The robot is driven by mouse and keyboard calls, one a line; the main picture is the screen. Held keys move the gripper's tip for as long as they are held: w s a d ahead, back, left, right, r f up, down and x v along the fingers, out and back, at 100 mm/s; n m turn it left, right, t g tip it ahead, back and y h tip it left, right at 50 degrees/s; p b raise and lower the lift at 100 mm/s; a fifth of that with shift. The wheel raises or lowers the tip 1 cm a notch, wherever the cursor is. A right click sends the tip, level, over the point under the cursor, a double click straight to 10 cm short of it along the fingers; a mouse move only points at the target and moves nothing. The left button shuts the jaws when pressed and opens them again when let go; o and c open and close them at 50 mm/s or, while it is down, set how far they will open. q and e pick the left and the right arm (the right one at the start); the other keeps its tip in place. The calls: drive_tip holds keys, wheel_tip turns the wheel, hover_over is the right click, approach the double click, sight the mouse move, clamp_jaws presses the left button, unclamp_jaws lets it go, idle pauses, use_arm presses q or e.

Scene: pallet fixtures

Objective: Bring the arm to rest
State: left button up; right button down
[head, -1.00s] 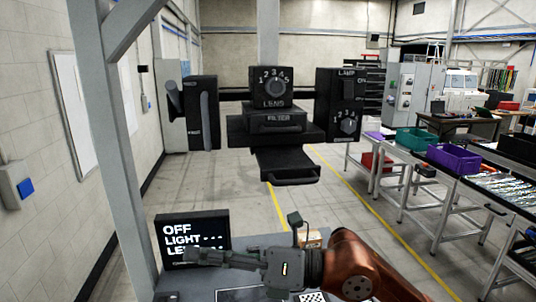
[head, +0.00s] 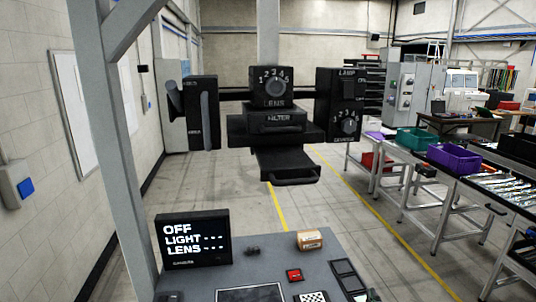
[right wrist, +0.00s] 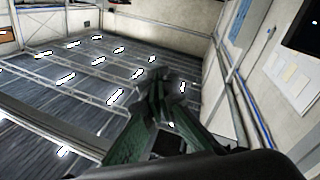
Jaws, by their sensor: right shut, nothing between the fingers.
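My right gripper (right wrist: 178,82) shows in the right wrist view, its dark green fingers together and empty, in front of a wall and ceiling. It touches nothing that I can see. In the head view only a small dark piece at the lower right edge may be part of my right arm. My left gripper is in neither view.
A grey table holds a display (head: 194,239) reading OFF, LIGHT, LENS, a small box (head: 310,240), a red-buttoned block (head: 294,275) and a black tray (head: 349,280). Above hangs a black fixture with a lens dial (head: 274,87) and drawer (head: 289,166). Workbenches stand right.

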drive_tip(key=s+d+f+m+g, duration=0.1)
drive_tip(key=s+d+f+g, duration=0.2)
drive_tip(key=f, duration=0.4)
drive_tip(key=s+d+f+m+g+h, duration=0.1)
drive_tip(key=s+f+g, duration=0.1)
drive_tip(key=s+f, duration=0.45)
drive_tip(key=s+d+f+m+g, duration=0.1)
drive_tip(key=s+d+f+g, duration=0.15)
drive_tip(key=f, duration=0.65)
drive_tip(key=s+a+f+m+g+y, duration=0.1)
drive_tip(key=s+f+g, duration=0.3)
drive_tip(key=s+f, duration=0.55)
drive_tip(key=s+f+g+y, duration=0.1)
drive_tip(key=s+f+g, duration=0.4)
drive_tip(key=s, duration=0.7)
drive_tip(key=s+a+f+b, duration=0.1)
drive_tip(key=s+f, duration=0.1)
drive_tip(key=f, duration=1.5)
drive_tip(key=s+a+f+b, duration=0.1)
drive_tip(key=f, duration=1.5)
drive_tip(key=s+f+n+g, duration=0.1)
drive_tip(key=s+f, duration=1.6)
drive_tip(key=s, duration=0.1)
drive_tip(key=shift+s+d+b, duration=0.2)
drive_tip(key=shift+b, duration=0.15)
